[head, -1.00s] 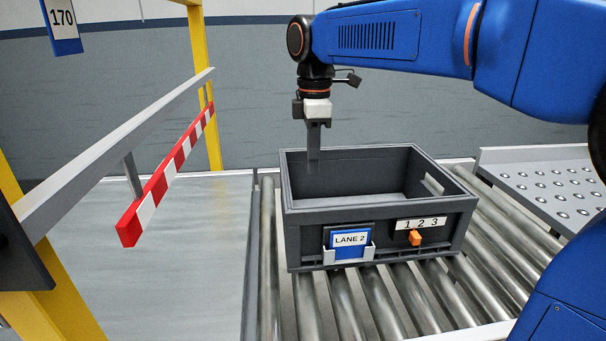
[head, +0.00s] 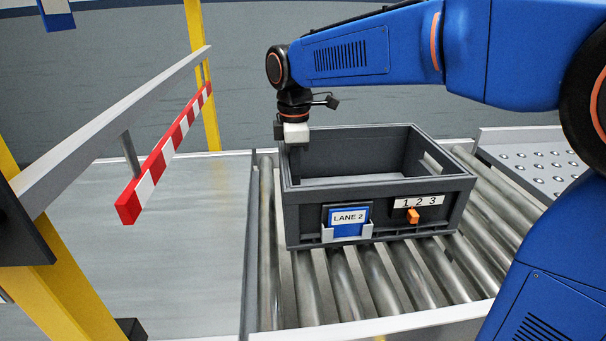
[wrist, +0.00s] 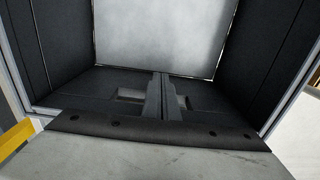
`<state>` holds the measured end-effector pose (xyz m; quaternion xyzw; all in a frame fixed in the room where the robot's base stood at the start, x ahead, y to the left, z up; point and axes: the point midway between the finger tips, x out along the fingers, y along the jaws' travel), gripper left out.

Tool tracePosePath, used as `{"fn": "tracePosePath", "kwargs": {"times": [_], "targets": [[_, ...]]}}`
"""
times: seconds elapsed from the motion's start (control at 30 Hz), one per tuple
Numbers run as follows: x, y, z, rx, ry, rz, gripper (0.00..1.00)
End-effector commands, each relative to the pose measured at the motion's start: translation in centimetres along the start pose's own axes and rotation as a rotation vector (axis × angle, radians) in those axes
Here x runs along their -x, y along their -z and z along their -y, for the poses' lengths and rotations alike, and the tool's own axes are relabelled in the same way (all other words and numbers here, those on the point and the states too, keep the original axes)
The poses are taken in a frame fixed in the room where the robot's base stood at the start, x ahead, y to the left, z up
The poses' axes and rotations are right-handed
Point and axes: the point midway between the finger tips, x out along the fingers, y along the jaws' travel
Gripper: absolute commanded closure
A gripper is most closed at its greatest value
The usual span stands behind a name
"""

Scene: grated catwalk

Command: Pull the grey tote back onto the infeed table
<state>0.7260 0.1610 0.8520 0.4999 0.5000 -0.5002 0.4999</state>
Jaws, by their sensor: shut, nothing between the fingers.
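The grey tote (head: 383,222) sits upright on the rollers, with its front label "LANE 2" and an orange tab facing me. The infeed table (head: 185,240) is the flat grey surface to its left. My gripper (head: 293,160) is lowered at the tote's left end, its shut fingers hard to tell from the dark wall. In the wrist view my fingers (wrist: 161,98) stand shut and empty in front of the tote's end wall, with a handle opening showing on both sides of them. The tote's light floor lies beyond. I cannot tell whether the fingers touch the wall.
The rollers (head: 345,285) continue in front of the tote. A studded plate (head: 530,165) lies to the right. The table top is clear.

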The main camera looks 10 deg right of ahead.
Motion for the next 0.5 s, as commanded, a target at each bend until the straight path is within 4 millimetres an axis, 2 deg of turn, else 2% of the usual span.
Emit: {"fn": "tracePosePath", "kwargs": {"times": [0.37,0.5], "targets": [[0.0,0.2,0.0,0.000,0.000,0.000,1.00],[0.1,1.8,0.0,0.004,-0.001,0.000,1.00]]}}
